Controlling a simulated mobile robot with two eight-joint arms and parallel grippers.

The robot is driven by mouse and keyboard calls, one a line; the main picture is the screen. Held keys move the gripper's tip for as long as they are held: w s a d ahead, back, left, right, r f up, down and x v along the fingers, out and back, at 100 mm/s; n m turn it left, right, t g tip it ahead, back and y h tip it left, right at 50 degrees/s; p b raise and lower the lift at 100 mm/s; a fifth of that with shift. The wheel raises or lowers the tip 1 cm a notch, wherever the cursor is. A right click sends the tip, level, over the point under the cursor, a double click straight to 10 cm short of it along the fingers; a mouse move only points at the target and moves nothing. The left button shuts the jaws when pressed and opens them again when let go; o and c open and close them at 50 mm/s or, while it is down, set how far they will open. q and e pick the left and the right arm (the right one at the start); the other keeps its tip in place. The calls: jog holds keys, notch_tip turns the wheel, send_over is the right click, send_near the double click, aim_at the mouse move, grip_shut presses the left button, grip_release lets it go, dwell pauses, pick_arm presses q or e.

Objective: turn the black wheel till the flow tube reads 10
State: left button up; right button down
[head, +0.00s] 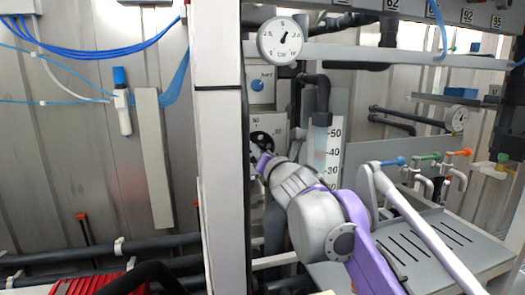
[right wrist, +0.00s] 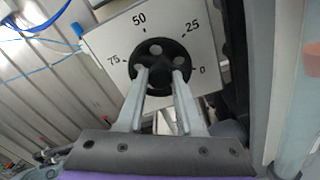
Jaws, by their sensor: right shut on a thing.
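The black wheel (right wrist: 165,62) sits on a pale plate marked 0, 25, 50 and 75 in the right wrist view. It also shows partly in the head view (head: 264,138), behind my gripper. My right gripper (right wrist: 160,76) has its two fingers on either side of the wheel's central part and is shut on it. In the head view the right gripper (head: 262,162) reaches the wheel from the lower right. The flow tube (head: 320,145) stands right of the wheel, beside a scale showing 50, 40 and 30. A faint reddish patch shows in it; the exact reading is unclear.
A white post (head: 218,150) stands close on the left. Valves with coloured handles (head: 428,157) and a grey slotted tray (head: 430,240) are at the right.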

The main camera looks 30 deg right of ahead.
pick_arm(q)
jog(key=shift+g, duration=0.3)
jog(key=shift+s+f+b, duration=0.35)
jog(key=shift+f+b, duration=0.25)
jog(key=shift+f, duration=0.25)
jog(key=shift+s+f+b, duration=0.4)
jog(key=shift+f+b, duration=0.15)
jog(key=shift+f, duration=0.25)
jog(key=shift+s+f+b, duration=0.35)
jog(key=shift+f+b, duration=0.25)
jog(key=shift+f, duration=0.25)
pick_arm(e)
jog(key=shift+m, duration=15.7)
jog(key=c, duration=0.5)
grip_release()
jog(key=shift+c, duration=0.2)
